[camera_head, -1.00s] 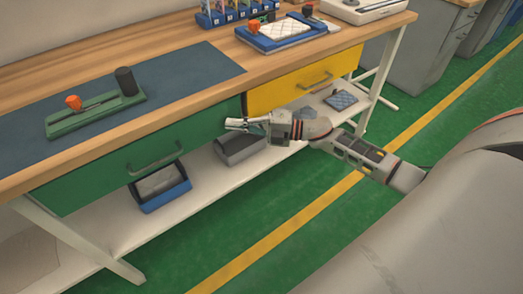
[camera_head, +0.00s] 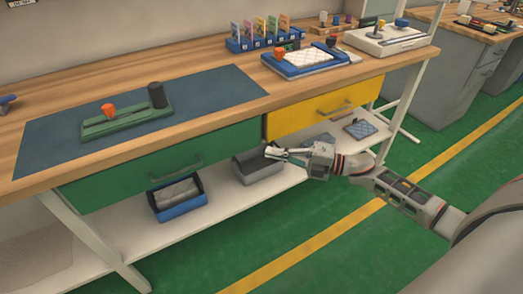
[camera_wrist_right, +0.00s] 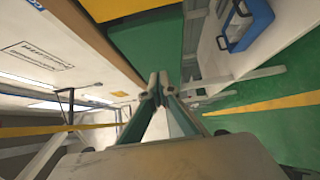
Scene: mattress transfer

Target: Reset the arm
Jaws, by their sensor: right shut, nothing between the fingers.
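My right gripper (camera_head: 272,153) is in front of the workbench, just below the front of the yellow drawer (camera_head: 325,109) and near the end of the green drawer (camera_head: 160,165). It is shut and empty. In the right wrist view the fingertips of my right gripper (camera_wrist_right: 158,82) meet, with the green drawer (camera_wrist_right: 148,45) beyond them. My right arm reaches in from the right of the head view. Both drawers look closed. My left gripper does not show.
The workbench (camera_head: 215,70) carries a dark mat (camera_head: 215,95), a green fixture (camera_head: 128,120) and a blue tray (camera_head: 295,66). The lower shelf (camera_head: 225,205) holds a blue bin (camera_head: 178,213) and a grey bin (camera_head: 246,174). Green floor is free in front.

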